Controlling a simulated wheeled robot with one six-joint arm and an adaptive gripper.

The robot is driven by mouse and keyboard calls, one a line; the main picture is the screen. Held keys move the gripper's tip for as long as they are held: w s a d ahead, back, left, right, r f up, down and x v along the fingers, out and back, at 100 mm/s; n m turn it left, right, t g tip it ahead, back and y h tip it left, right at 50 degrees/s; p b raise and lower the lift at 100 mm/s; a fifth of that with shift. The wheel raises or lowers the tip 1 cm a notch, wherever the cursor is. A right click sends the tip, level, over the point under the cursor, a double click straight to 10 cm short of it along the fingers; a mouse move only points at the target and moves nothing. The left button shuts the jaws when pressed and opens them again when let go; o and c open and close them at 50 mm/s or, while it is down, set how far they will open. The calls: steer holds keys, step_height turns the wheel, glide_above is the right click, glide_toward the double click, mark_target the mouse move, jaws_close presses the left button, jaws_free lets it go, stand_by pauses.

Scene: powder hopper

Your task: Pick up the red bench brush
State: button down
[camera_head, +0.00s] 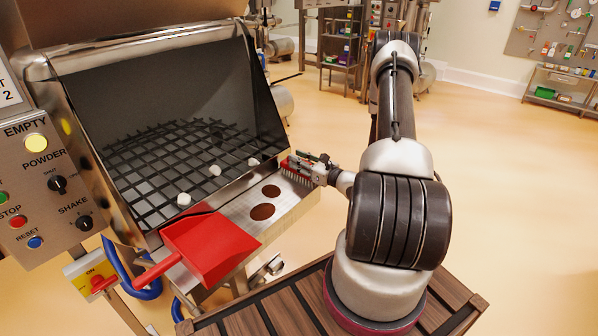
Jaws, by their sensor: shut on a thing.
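The red bench brush (292,174) is at the right end of the metal ledge in front of the hopper. Its red back faces up and its pale bristles hang down towards the ledge. My gripper (308,165) is shut on the brush, reaching in from the right. The fingers partly hide the brush. I cannot tell whether the bristles touch the ledge.
A red dustpan (210,247) lies at the ledge's left front. The ledge (238,208) has two round brown-filled holes. The hopper's black grid (150,165) carries white lumps (184,200). A control panel (45,195) stands at left. Open floor lies to the right.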

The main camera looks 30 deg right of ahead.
step_height(320, 180, up, 10)
stand_by(0.7)
stand_by(0.4)
